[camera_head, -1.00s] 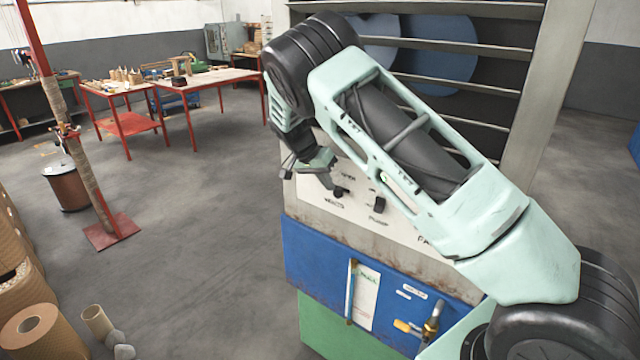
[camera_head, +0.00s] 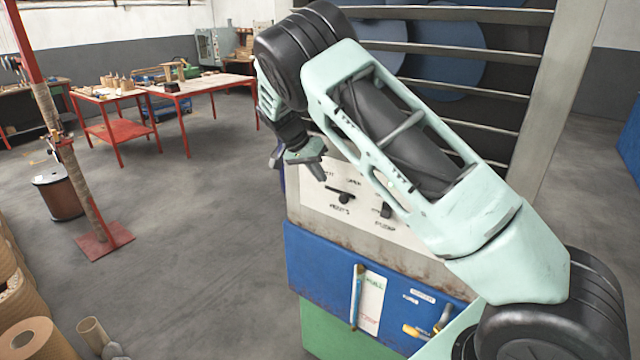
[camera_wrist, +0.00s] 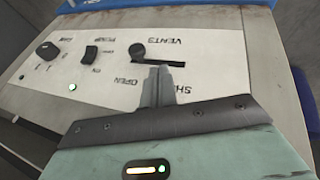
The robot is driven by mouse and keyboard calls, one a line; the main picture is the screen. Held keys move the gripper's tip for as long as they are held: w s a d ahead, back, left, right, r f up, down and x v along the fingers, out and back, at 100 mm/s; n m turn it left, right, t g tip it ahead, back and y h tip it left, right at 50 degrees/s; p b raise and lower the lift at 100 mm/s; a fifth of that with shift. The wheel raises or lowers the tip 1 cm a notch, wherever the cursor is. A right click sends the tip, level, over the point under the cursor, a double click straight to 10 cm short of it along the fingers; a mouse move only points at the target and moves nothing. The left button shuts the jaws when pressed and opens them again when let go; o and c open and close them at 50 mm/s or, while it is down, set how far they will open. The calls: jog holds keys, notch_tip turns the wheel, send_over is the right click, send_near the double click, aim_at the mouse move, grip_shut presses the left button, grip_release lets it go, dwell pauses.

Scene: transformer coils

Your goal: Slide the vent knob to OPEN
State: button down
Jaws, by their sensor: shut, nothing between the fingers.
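The black vent knob (camera_wrist: 137,50) sits at one end of its dark slot (camera_wrist: 172,63) on the white panel, on the side of the OPEN label (camera_wrist: 127,83). The SHUT end of the slot is empty. The wrist view shows the lettering upside down. In the head view, the knob (camera_head: 345,198) is at the slot's right end. My gripper (camera_wrist: 158,72) is shut and empty, its fingertips in front of the slot, to the right of the knob in the wrist view. It also shows in the head view (camera_head: 321,176), up and left of the knob.
A pump switch (camera_wrist: 90,53) and a round dark knob (camera_wrist: 47,49) share the panel, with a lit green lamp (camera_wrist: 72,87). A blue front (camera_head: 320,270) with a brush and card lies below. Open floor is at left; red-legged tables (camera_head: 205,85) stand far back.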

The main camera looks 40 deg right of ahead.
jog(key=b+v, duration=0.2)
jog(key=v, duration=0.5)
jog(key=shift+a+r, duration=0.25)
jog(key=shift+w, duration=0.1)
